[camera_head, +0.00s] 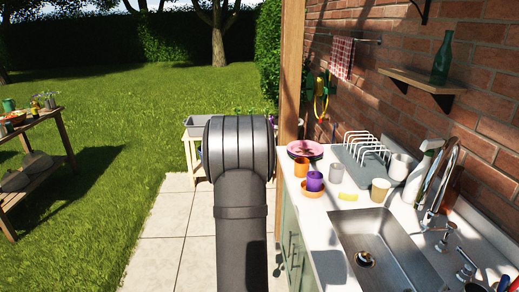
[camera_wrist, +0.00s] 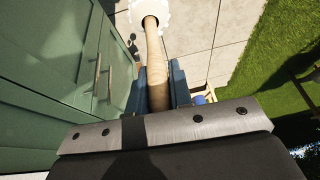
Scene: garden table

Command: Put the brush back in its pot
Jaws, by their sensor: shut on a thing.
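In the wrist view my gripper (camera_wrist: 158,72) is shut on the wooden handle of the brush (camera_wrist: 154,45). The handle points away from the gripper, and its pale round head (camera_wrist: 148,10) is partly cut off by the top edge. The brush hangs clear of the cabinet, above the paving. In the head view my arm hides the gripper and brush. A beige cup-like pot (camera_head: 380,190) stands on the counter behind the sink, and a grey-white pot (camera_head: 401,166) stands by the dish rack. I cannot tell which one is the brush's pot.
The counter holds a sink (camera_head: 385,262), tap (camera_head: 440,180), spray bottle (camera_head: 417,178), dish rack (camera_head: 366,150), pink plates (camera_head: 305,148), orange cup (camera_head: 301,166), purple cup (camera_head: 314,181) and yellow sponge (camera_head: 348,197). Green cabinet doors (camera_wrist: 45,60) are close on the left in the wrist view.

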